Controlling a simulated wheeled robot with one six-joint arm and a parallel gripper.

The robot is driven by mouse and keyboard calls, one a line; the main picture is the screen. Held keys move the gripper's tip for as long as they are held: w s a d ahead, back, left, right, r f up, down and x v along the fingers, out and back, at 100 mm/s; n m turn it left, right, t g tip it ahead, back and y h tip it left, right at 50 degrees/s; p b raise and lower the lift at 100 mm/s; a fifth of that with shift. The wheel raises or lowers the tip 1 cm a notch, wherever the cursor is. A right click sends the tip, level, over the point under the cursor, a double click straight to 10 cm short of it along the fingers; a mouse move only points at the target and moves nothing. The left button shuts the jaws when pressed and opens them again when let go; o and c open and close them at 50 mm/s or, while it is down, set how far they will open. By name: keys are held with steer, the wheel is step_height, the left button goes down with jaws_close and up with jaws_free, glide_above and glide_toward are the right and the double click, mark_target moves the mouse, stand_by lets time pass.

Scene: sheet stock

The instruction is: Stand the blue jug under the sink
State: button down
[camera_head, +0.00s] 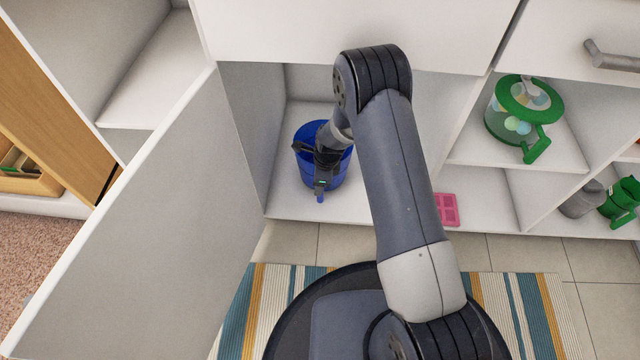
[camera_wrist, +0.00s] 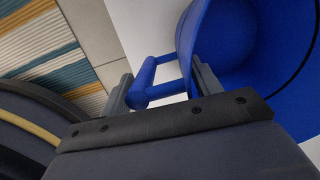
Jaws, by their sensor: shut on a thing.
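The blue jug (camera_head: 335,173) stands in the open white cupboard bay at the left, on or just above its floor (camera_head: 290,205); I cannot tell if it touches. My gripper (camera_head: 320,186) is at the jug's near side. In the wrist view my gripper (camera_wrist: 158,88) has a finger on each side of the jug's handle (camera_wrist: 145,82) and is shut on it. The jug's open mouth and inside (camera_wrist: 240,50) show at the right of that view. The jug looks about upright. My arm hides part of the bay, and no sink shows.
The open cupboard door (camera_head: 150,230) stands to the left of the bay. A pink tray (camera_head: 446,209) lies to the right of my arm. A clear jar with green lid (camera_head: 530,98) is on a shelf at right. Green jugs (camera_head: 622,198) stand lower right. A striped rug (camera_head: 520,310) covers the floor.

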steer(key=shift+f, duration=0.75)
steer(key=shift+c, duration=2)
jaws_free()
step_height(320, 180, up, 8)
steer(key=d+p, duration=0.1)
steer(key=p, duration=0.2)
steer(key=shift+s+f+p, duration=0.2)
steer(key=shift+s+p, duration=0.1)
steer(key=shift+p, duration=0.1)
steer(key=shift+s+d, duration=0.1)
